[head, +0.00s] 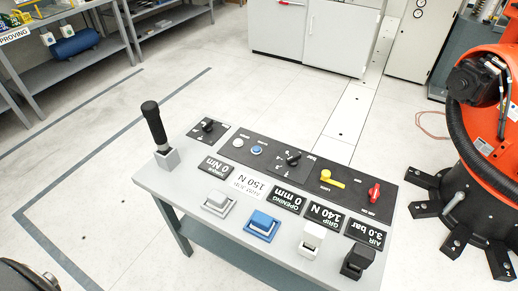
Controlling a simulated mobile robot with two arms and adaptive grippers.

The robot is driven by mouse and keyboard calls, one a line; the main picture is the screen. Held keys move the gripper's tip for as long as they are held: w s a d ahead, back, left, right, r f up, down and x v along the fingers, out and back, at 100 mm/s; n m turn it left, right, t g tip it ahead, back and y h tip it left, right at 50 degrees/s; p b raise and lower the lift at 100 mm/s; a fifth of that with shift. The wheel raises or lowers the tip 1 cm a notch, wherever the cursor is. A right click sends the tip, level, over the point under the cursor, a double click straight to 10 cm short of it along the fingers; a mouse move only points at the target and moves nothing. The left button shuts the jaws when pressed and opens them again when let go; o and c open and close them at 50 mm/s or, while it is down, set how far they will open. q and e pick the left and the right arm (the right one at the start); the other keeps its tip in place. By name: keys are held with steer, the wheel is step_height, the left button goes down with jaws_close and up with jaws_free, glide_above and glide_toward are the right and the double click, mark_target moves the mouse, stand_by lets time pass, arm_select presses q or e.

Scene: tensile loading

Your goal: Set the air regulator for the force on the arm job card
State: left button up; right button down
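The grey console table (211,218) stands in the middle of the head view. A white card (246,184) on it reads 150 N; its smaller line is hard to read. Black displays beside it read GRIP 140 N (325,215) and AIR 3.0 bar (366,233). Behind them are a black knob (293,158), a yellow lever (327,182) and a red knob (374,193). Another black knob (208,125) is on the left panel. The small labels are too blurred to tell which control is the air regulator. Neither gripper shows.
A black-handled tool (154,124) stands upright in a holder at the console's left corner. Grey, blue, white and black blocks line its front edge. An orange robot arm (488,120) stands right. Shelving (72,60) is at the back left. Floor left of the console is clear.

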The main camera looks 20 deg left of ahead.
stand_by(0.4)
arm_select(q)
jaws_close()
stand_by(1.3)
